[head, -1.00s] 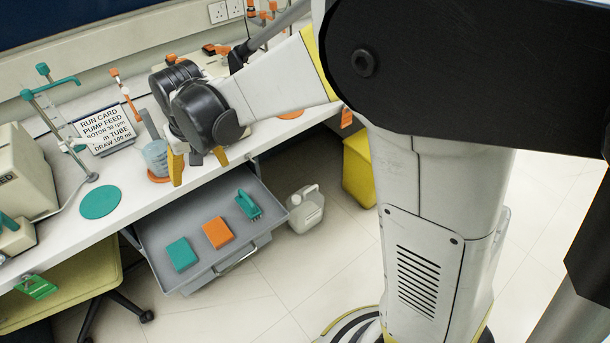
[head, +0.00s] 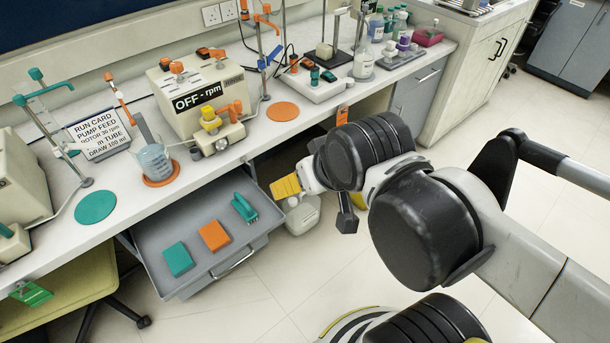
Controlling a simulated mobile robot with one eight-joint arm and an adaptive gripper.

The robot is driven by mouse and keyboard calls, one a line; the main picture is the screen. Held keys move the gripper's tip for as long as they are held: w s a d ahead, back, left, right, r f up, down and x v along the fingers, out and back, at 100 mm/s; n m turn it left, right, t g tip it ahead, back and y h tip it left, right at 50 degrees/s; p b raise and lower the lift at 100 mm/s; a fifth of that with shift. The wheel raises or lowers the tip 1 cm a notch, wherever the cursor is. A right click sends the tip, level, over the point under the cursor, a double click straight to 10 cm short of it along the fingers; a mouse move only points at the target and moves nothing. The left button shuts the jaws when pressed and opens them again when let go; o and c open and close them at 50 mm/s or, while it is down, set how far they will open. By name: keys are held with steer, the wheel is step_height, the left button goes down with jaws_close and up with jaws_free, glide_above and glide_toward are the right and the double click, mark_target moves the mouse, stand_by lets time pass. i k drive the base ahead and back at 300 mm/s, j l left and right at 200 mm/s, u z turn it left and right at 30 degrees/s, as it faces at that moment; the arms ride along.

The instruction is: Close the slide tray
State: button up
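The slide tray (head: 163,268) is a grey drawer under the bench, pulled out, with a metal handle on its front. It holds a teal block (head: 178,259), an orange block (head: 214,236) and a teal brush-like item (head: 243,208). My gripper (head: 315,204) is to the right of the tray, apart from the handle (head: 234,263). One yellow finger pad and a dark finger show, spread apart with nothing visible between them. Part of the gripper is hidden behind my black wrist.
The bench (head: 125,205) carries a beaker (head: 155,160), a pump reading OFF (head: 200,98) and stands. A white jug (head: 302,216) is on the floor behind my gripper. A green chair (head: 75,275) is left of the tray. Floor in front of the tray is clear.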

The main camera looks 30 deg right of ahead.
mark_target(181, 220)
steer(key=k+j, duration=0.15)
steer(key=j, duration=0.2)
steer(key=k+j, duration=0.15)
steer(key=j, duration=0.2)
steer(key=k+j+z, duration=0.1)
steer(key=j, duration=0.25)
steer(key=k+j, duration=0.25)
steer(key=j+z, duration=0.05)
steer(key=j, duration=0.05)
